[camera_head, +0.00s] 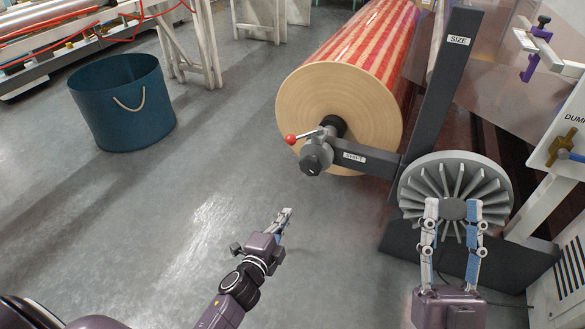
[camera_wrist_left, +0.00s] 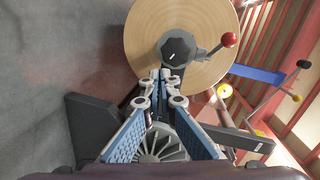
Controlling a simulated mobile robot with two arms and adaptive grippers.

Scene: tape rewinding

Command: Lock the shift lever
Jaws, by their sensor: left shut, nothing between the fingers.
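The shift lever is a short metal rod with a red ball knob (camera_head: 290,139), on the dark round hub (camera_head: 316,157) at the end of the arm labelled SHIFT (camera_head: 355,157). In the left wrist view the red knob (camera_wrist_left: 229,40) sticks out to the right of the hub (camera_wrist_left: 178,52). My left gripper (camera_head: 286,213) is shut and empty, below and apart from the lever in the head view. Its fingertips (camera_wrist_left: 161,75) appear just below the hub in the wrist view. My right gripper (camera_head: 453,206) is open, its fingers either side of the grey ribbed wheel's centre (camera_head: 453,209); contact is unclear.
A large roll with red-striped wrap (camera_head: 365,45) stands behind the lever. A dark post labelled SIZE (camera_head: 445,80) rises right of it. A blue bucket (camera_head: 121,112) stands at the left. The floor (camera_head: 190,200) around my left gripper is clear.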

